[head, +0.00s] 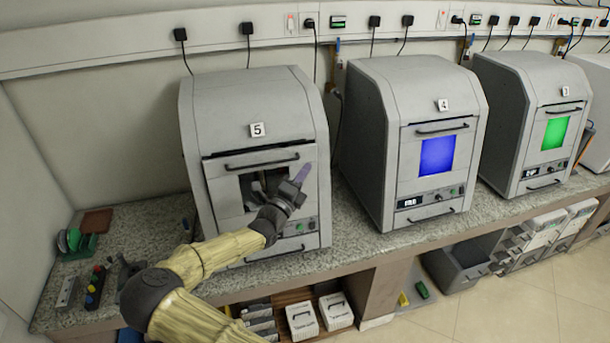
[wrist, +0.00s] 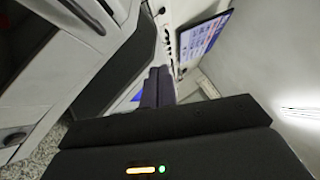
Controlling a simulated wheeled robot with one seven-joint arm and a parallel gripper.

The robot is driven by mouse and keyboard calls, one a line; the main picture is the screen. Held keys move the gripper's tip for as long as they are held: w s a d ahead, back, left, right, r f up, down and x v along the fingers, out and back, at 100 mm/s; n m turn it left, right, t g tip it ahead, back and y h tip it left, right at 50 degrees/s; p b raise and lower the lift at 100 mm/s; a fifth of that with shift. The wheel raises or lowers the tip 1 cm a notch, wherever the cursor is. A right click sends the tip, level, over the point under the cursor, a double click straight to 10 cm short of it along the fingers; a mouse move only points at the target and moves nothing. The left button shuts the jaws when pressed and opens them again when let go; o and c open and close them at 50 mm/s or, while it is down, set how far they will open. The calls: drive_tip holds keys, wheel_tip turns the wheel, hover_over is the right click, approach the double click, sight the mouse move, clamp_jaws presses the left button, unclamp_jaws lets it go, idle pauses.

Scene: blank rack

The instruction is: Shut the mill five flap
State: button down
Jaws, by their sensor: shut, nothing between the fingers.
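Mill five (head: 255,105) is a grey machine marked 5 at the left of the bench in the head view. Its flap (head: 225,182) has a dark bar handle (head: 262,162) along the top and a window that shows a dark interior. A dark gap runs above the flap's top edge, so it looks not flush with the housing. My gripper (head: 302,173) is in front of the flap's right side, fingers pointing up and right. Its fingers are together and empty, also in the wrist view (wrist: 158,87). My wrist hides the flap's lower right; contact cannot be told.
Mill four (head: 365,130) with a blue window and mill three (head: 505,110) with a green window stand to the right. Small tools and a green reel (head: 70,240) lie on the bench (head: 140,225) at left. White boxes (head: 335,310) sit below.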

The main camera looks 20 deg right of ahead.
drive_tip(key=shift+a, duration=0.2)
drive_tip(key=c, duration=1.9)
unclamp_jaws()
drive_tip(key=o, duration=0.4)
drive_tip(key=s+d+m+g, duration=0.1)
drive_tip(key=s+d+f+m+g, duration=0.1)
drive_tip(key=d+m, duration=0.1)
drive_tip(key=s+d+f+m+g+h, duration=0.1)
drive_tip(key=d+m+g, duration=0.1)
drive_tip(key=shift+s+d+f, duration=0.15)
drive_tip(key=shift+s, duration=0.1)
drive_tip(key=s+d+f+m+g+y+b, duration=0.1)
drive_tip(key=s+d+f+m+g+y, duration=0.2)
drive_tip(key=s+f+m+g, duration=0.35)
drive_tip(key=s+d+f+m+g+y+b, duration=0.1)
drive_tip(key=s+d+f+m+g+y, duration=0.2)
drive_tip(key=s+m, duration=0.55)
drive_tip(key=s+a+r+m+y, duration=0.1)
drive_tip(key=s+a+m+y, duration=0.2)
drive_tip(key=m, duration=0.4)
drive_tip(key=s+a+r+m+t+y+b, duration=0.1)
drive_tip(key=s+a+m+y, duration=0.3)
drive_tip(key=a+m, duration=0.3)
drive_tip(key=s+a+r+m+y+b, duration=0.1)
drive_tip(key=s+a+m+y, duration=0.3)
drive_tip(key=s+a+m, duration=0.1)
drive_tip(key=shift+s+a+r+m+t, duration=0.1)
drive_tip(key=shift+a+r+m+t, duration=0.3)
drive_tip(key=shift+a+m, duration=0.4)
